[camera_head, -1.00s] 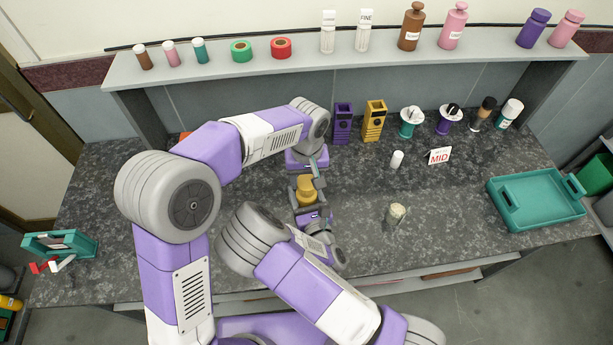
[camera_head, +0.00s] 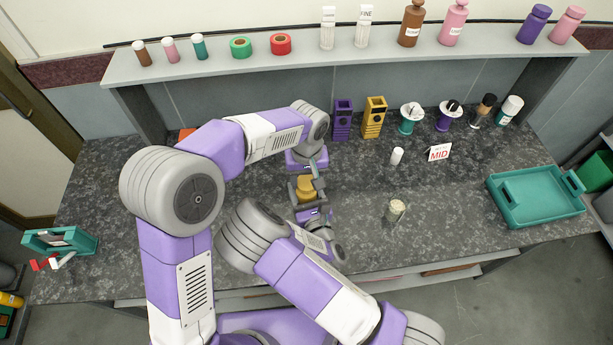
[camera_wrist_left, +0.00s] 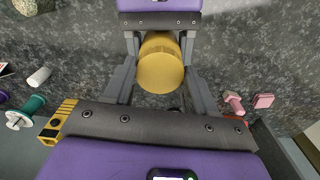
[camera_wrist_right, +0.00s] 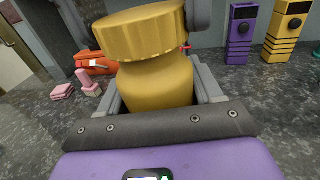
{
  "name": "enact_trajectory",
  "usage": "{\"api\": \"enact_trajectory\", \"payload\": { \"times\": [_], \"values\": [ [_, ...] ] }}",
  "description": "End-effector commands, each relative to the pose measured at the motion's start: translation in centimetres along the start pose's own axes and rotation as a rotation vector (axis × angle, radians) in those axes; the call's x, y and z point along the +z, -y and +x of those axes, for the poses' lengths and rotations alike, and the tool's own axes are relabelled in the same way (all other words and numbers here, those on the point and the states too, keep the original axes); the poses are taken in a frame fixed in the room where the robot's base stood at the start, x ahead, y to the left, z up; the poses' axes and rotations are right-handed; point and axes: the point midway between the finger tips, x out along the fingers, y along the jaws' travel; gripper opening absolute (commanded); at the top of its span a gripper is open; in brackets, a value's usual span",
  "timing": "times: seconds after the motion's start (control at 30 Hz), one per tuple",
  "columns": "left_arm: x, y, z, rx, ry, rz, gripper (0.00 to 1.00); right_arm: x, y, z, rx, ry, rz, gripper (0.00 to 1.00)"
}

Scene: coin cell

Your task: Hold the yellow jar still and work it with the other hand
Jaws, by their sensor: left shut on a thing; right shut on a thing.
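The yellow jar (camera_head: 305,189) is upright between my two grippers in the head view, above the speckled counter's left-middle part. Its ribbed lid (camera_wrist_right: 140,32) and smooth body (camera_wrist_right: 157,82) show in the right wrist view. My right gripper (camera_wrist_right: 155,95) is shut on the jar's body from the near side. My left gripper (camera_wrist_left: 160,72) comes from the far side, its fingers on either side of the jar's top (camera_wrist_left: 160,72), and is shut on it at lid height. The finger contacts are partly hidden. I cannot tell whether the jar's base touches the counter.
Purple (camera_head: 342,121) and yellow (camera_head: 375,118) blocky holders stand behind the jar. A white cylinder (camera_head: 397,156), a MID sign (camera_head: 439,153) and a pale-topped jar (camera_head: 396,210) stand to the right. A teal tray (camera_head: 536,197) is farther right. The counter between is mostly clear.

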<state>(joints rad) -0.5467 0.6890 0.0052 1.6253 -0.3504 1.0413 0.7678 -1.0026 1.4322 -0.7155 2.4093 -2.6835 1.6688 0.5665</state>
Motion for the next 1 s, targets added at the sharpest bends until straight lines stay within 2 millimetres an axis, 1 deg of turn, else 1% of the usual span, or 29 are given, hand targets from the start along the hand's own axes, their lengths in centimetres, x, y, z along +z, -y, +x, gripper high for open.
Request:
{"api": "enact_trajectory", "payload": {
  "times": [0.33,0.37,0.47,0.53,0.67,1.0],
  "values": [
    [0.0,0.03,0.72,-0.001,0.001,0.0,0.28,0.03,0.0,0.01,0.0,0.001,0.0,0.1],
    [0.0,0.03,0.71,-0.001,0.0,0.0,0.28,0.03,0.0,0.01,0.0,0.001,0.0,0.0],
    [-0.01,0.04,0.7,0.0,0.001,0.026,0.28,0.03,0.0,0.01,0.0,0.001,0.0,0.0],
    [-0.02,0.08,0.71,0.0,0.001,0.091,0.28,0.03,0.0,0.01,0.0,0.001,0.0,0.0],
    [-0.04,0.1,0.72,0.001,0.001,0.321,0.28,0.02,0.0,0.01,0.0,0.001,0.0,0.0],
    [-0.08,0.16,0.74,0.002,0.001,1.025,0.28,0.0,0.0,0.0,0.0,0.0,0.0,0.0]
  ]
}}
